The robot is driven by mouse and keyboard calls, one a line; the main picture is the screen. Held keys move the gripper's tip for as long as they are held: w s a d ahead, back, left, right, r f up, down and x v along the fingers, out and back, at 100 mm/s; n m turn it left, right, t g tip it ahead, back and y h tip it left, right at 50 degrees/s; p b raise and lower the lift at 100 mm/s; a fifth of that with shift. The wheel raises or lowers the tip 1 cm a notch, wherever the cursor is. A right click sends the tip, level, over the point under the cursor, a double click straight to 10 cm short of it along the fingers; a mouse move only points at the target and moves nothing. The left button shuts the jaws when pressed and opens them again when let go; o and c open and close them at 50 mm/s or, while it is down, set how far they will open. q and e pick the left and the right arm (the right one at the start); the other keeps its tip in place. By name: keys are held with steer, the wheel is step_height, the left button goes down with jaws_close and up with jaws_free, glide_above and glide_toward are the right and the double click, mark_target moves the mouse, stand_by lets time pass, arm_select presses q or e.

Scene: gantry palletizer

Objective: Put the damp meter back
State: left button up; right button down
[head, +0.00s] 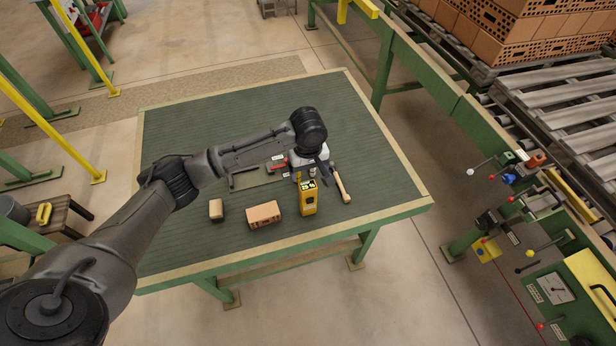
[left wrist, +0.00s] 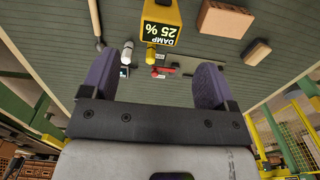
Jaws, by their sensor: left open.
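The damp meter (head: 307,203) is a yellow block with a dark display, standing on the green table mat near its front right. In the left wrist view the damp meter (left wrist: 160,14) shows at the top, its display reading "DAMP 25 %". My left gripper (head: 312,168) is just above and behind the meter, pointing down. In the left wrist view its two purple fingers (left wrist: 153,78) are wide apart with nothing between them; the meter is beyond the fingertips. Much of the gripper is hidden by my wrist in the head view. My right gripper is not in view.
A brick (head: 263,214) and a small block (head: 216,210) lie left of the meter. A wooden-handled tool (head: 342,186) lies right of it. A red-handled tool (head: 277,164) lies behind. The table (head: 400,211) is clear at the back and far left.

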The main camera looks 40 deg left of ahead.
arm_select(q)
steer(key=shift+r, duration=0.55)
steer(key=s+d+f+m+t+h, duration=0.2)
steer(key=s+d+f+m, duration=0.8)
steer(key=s+d, duration=0.45)
steer(key=s+a+m+t+y, duration=0.1)
steer(key=s+a+m, duration=0.2)
steer(key=s, duration=1.3)
steer(key=shift+s+a+m+t+y, duration=0.15)
steer(key=shift+s+m+t+y, duration=0.15)
steer(key=shift+s+y, duration=0.1)
